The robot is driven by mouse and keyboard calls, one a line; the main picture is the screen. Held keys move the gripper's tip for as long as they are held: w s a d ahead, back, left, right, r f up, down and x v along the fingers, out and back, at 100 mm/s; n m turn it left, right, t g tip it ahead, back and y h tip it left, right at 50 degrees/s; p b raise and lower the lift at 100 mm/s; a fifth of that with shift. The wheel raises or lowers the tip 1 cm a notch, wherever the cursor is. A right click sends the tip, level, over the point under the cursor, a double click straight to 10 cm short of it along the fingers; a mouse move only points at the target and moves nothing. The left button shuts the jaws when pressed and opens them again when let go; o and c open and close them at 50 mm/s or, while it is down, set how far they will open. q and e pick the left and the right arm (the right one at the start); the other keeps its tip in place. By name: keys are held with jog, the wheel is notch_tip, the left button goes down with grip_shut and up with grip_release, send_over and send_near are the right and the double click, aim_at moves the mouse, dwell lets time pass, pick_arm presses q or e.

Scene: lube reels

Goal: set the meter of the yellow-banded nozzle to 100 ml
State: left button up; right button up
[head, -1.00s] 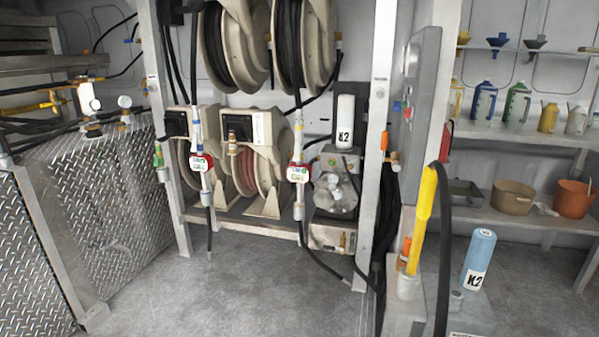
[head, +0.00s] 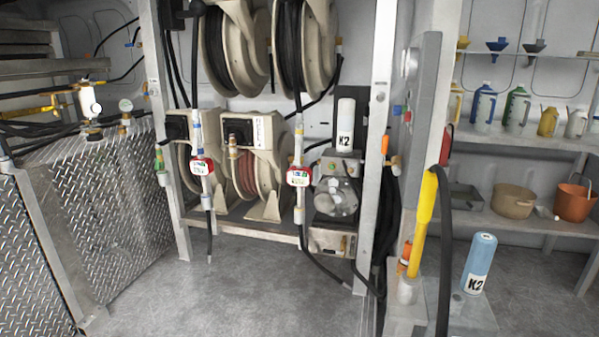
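Two nozzles with red-and-white meters hang upright in front of the reels in the head view. The left meter (head: 202,166) is on the left nozzle (head: 197,130), whose upper part shows small coloured bands. The right meter (head: 298,177) is on the right nozzle (head: 299,145), whose upper part shows bluish and yellowish marks. Which nozzle carries the yellow band is too small to tell surely. Both meters have a small greenish display whose digits are unreadable. Neither of my grippers is in view.
Hose reels (head: 305,45) stand behind the nozzles, between upright posts (head: 373,150). A diamond-plate tank (head: 105,210) is at left. A yellow-sleeved hose (head: 425,215) and a blue K2 canister (head: 479,262) stand at front right. Shelves with jugs and pots (head: 513,199) are behind. The middle floor (head: 240,295) is clear.

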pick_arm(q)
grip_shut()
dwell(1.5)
